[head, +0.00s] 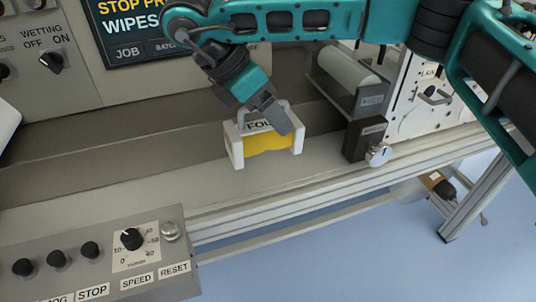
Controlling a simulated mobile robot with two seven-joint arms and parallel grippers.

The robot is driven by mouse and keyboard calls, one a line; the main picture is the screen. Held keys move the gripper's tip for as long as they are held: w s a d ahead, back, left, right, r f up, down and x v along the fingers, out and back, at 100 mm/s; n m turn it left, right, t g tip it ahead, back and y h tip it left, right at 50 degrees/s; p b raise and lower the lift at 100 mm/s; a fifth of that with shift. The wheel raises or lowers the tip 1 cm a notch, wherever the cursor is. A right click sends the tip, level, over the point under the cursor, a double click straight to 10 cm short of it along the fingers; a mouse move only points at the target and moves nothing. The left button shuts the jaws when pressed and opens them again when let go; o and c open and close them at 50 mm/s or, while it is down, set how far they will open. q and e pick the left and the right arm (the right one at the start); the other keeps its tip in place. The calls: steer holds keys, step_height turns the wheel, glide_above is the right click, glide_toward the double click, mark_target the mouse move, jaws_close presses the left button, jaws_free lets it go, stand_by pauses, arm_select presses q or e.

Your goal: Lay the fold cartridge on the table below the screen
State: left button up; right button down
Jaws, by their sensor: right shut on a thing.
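The fold cartridge (264,144), a white frame with a yellow middle and a label partly reading "FO", is at the centre of the head view. My right gripper (274,120) reaches down to it from above and is shut on its upper part, hiding some of the label. The cartridge is upright over the grey table (120,190); I cannot tell if its feet touch the surface. The screen (130,30), dark with yellow and white text, is at the upper left, partly cut off by the frame. My left gripper is not in view.
A control box (90,262) with knobs stands at the front left. The table left of the cartridge is clear. Its front edge is close.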

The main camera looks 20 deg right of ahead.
mark_target(238, 123)
step_height(238, 123, down, 10)
steer(key=shift+r, duration=0.15)
steer(key=shift+c, duration=0.3)
jaws_free()
steer(key=v, duration=1.2)
steer(key=shift+s, duration=0.1)
